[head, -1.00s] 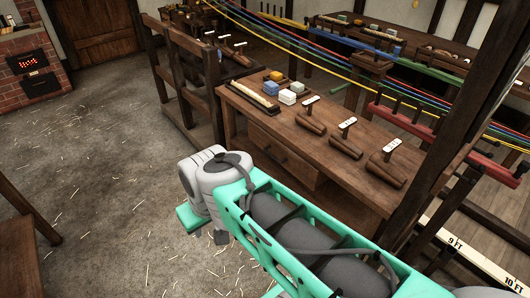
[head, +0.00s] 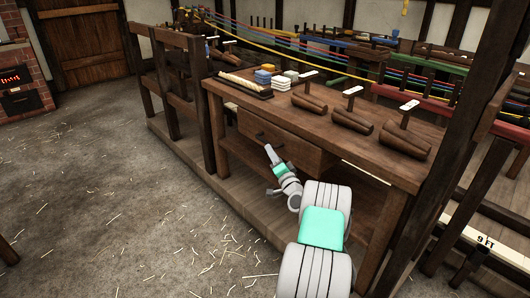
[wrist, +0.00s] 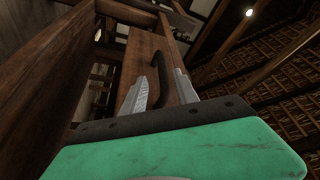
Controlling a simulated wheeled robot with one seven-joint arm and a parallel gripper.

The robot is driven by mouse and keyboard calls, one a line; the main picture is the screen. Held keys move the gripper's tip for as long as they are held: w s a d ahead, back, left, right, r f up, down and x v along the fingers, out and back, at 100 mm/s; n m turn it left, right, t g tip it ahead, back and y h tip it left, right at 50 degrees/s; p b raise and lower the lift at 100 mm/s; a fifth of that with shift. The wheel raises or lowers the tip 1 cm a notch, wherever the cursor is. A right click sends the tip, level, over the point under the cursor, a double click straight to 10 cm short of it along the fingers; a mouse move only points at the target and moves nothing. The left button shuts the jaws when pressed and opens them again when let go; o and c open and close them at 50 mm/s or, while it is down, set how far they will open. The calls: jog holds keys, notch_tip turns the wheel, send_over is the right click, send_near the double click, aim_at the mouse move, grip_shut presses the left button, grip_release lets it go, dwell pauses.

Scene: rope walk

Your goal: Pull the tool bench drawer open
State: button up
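The tool bench (head: 335,128) is brown wood and stands in the middle of the head view. Its drawer (head: 288,147) sits under the tabletop, with a dark bar handle (head: 261,136) on its front. I cannot tell whether the drawer front is flush or slightly out. My gripper (head: 267,148) is at the drawer front, close to the handle. In the wrist view, my gripper (wrist: 161,85) is open, its two grey fingers spread apart. The dark curved handle (wrist: 161,76) shows between them against the drawer front (wrist: 142,58). Contact with the handle is not visible.
Wooden mallets (head: 348,118), small coloured blocks (head: 275,76) and a dark tray (head: 243,88) lie on the benchtop. A lower shelf (head: 250,170) runs beneath. A dark post (head: 468,130) stands at the right. The straw-strewn floor (head: 120,190) at left is clear.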

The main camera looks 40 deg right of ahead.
aim_at(265, 142)
jog(key=x, duration=0.6)
jog(key=shift+w+a+b, duration=0.1)
jog(key=shift+w+b, duration=0.05)
jog(key=shift+b, duration=0.25)
jog(key=shift+w+r, duration=0.25)
jog(key=shift+w, duration=0.15)
grip_shut()
dwell(0.5)
